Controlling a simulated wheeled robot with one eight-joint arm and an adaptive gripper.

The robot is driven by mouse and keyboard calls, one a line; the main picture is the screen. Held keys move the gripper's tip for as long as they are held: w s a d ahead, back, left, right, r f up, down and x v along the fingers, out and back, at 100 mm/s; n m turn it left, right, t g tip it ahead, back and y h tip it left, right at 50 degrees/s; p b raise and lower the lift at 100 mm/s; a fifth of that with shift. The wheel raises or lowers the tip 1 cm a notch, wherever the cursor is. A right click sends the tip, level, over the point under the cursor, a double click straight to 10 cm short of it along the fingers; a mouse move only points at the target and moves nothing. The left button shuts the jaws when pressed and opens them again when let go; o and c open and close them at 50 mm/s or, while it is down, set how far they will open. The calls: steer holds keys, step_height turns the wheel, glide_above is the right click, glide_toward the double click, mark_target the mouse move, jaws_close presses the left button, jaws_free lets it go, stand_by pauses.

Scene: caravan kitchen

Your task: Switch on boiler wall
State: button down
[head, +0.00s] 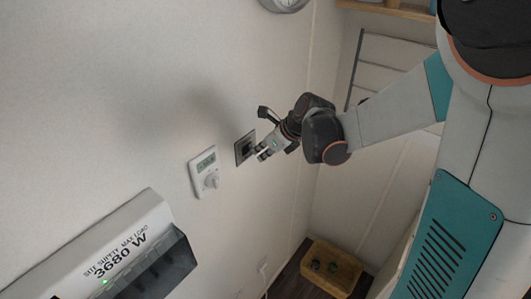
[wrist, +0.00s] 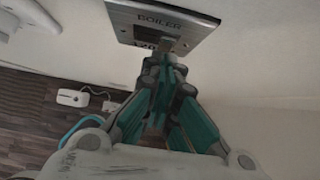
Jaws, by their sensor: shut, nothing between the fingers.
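The boiler switch is a metal plate on the wall (head: 242,152), just right of a white thermostat. It also shows at the top of the wrist view, where the plate (wrist: 131,30) reads "BOILER". My gripper (head: 262,154) is in front of the plate's right side, with its tips very close to it. In the wrist view, the shut, empty fingers (wrist: 166,62) reach up to the plate's lower middle and cover part of the switch there. Whether they touch it, and the switch's position, I cannot tell.
The white thermostat (head: 204,172) with a dial is beside the plate. A supply box (head: 126,243) marked "3680 W" with a green light juts from the wall at lower left. A wooden stool-like box (head: 331,268) is on the floor. A white device (wrist: 72,98) lies below.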

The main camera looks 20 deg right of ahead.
steer(key=shift+f, duration=0.1)
steer(key=shift+w+a+f+b, duration=0.1)
steer(key=shift+w+a+b, duration=0.1)
steer(key=shift+b, duration=0.3)
steer(key=shift+r, duration=0.2)
steer(key=shift+r+p, duration=0.45)
steer(key=shift+r, duration=0.2)
